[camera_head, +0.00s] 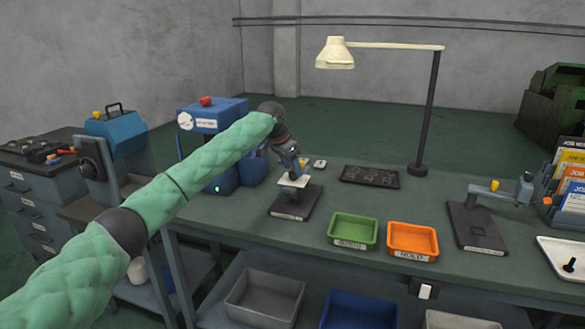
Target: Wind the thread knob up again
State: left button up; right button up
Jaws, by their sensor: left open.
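My left arm in its green quilted sleeve reaches in from the left. Its gripper (296,172) is open and points down over a small bench device on a dark base plate (292,206). A small yellow knob (303,162) shows right at the fingers. The gripper covers most of this device, and I cannot tell whether the fingers touch the knob. A second device (478,222) with a dark base, a grey arm and a yellow knob (495,185) stands at the right of the bench. My right gripper is not in view.
A green tray (351,247) and an orange tray (436,241) stand at the bench's front. A blue machine (228,111) stands behind my arm. A dark mat (370,177) and a tall lamp (433,110) are at the back. A white tray (548,250) is far right.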

pick_arm(q)
jog(key=shift+w+d+f, duration=0.15)
jog(key=shift+d+f, duration=0.05)
jog(key=shift+f, duration=0.4)
jog(key=c, duration=1)
